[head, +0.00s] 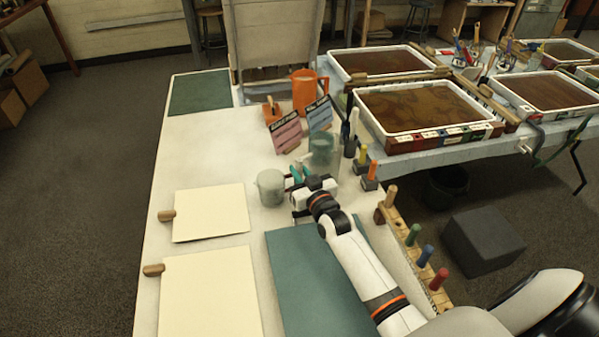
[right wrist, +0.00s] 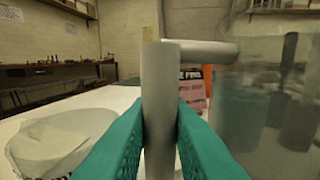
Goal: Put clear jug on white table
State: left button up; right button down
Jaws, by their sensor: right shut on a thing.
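The clear jug (head: 323,155) is see-through and faintly grey-green, and it appears upright over the white table (head: 215,150). It also shows large at the right of the right wrist view (right wrist: 262,110). My right gripper (head: 298,174) is at the jug's left side. In the right wrist view its teal fingers (right wrist: 160,135) are shut on the jug's upright grey handle, with the handle's top arm running right to the jug. The jug's base is partly hidden, and I cannot tell whether it touches the table. My left gripper is not in view.
A pale pot (head: 270,187) stands close left of my right gripper. Cards (head: 286,132), an orange jug (head: 304,92) and colour-topped tools (head: 363,155) stand nearby. Cream sheets (head: 210,212) and a green mat (head: 300,270) lie in front.

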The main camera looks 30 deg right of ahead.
jog(key=shift+f, duration=0.1)
jog(key=c, duration=1.3)
grip_release()
jog(key=shift+c, duration=0.2)
jog(key=shift+r, duration=0.2)
jog(key=s, duration=1.2)
jog(key=shift+a, duration=0.35)
jog(key=shift+s+f, duration=0.1)
jog(key=shift+f, duration=0.05)
